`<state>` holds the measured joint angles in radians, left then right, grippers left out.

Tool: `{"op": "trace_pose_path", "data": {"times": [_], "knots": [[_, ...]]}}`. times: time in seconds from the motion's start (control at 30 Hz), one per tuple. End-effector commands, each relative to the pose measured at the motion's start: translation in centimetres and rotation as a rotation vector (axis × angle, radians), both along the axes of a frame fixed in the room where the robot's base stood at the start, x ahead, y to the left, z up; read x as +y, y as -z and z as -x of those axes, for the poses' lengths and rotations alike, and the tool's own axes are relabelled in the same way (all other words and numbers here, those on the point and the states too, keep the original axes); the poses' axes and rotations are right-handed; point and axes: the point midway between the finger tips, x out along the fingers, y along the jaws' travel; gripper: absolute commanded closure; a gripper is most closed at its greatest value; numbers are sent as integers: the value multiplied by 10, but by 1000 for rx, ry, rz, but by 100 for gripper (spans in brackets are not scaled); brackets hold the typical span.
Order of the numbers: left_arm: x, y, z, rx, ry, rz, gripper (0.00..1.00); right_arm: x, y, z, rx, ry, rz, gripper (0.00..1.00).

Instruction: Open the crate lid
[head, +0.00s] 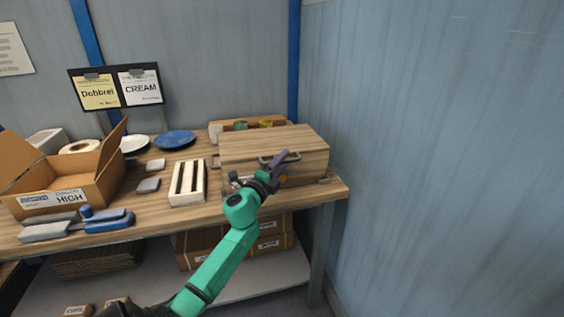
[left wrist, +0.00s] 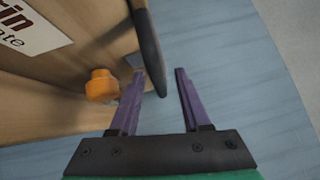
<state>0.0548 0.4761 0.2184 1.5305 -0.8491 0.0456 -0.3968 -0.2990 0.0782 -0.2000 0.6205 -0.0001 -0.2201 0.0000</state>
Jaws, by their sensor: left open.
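The wooden crate (head: 240,176) stands at the right end of the table, and its lid (head: 270,138) lies shut on top. A dark handle (head: 265,160) is on the front of the lid. My left gripper (head: 287,162) is at the crate's front, by the handle, and partly covers it. In the left wrist view, the purple fingers (left wrist: 158,88) are open, and the dark handle bar (left wrist: 148,45) reaches into the gap between them. An orange knob (left wrist: 102,87) on the crate front is left of the fingers. My right gripper is not in view.
Left of the crate are a white slotted rack (head: 188,183), a blue plate (head: 175,139) and an open cardboard box (head: 65,185). Low items stand behind the crate. A blue wall (head: 430,160) is close on the right.

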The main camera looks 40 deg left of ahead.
Motion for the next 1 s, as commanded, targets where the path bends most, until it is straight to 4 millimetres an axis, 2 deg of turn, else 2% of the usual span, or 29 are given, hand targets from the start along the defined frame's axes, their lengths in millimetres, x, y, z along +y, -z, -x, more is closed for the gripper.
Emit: {"op": "trace_pose_path", "data": {"times": [0.1, 0.17, 0.23, 1.0], "knots": [[0, 0, 0, 0, 0, 0, 53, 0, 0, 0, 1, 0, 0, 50], [0, 0, 0, 0, 0, 0, 72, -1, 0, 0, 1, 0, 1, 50], [0, 0, 0, 0, 0, 0, 99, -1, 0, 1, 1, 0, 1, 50], [0, 1, 1, 1, 0, 1, 100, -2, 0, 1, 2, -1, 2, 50]]}}
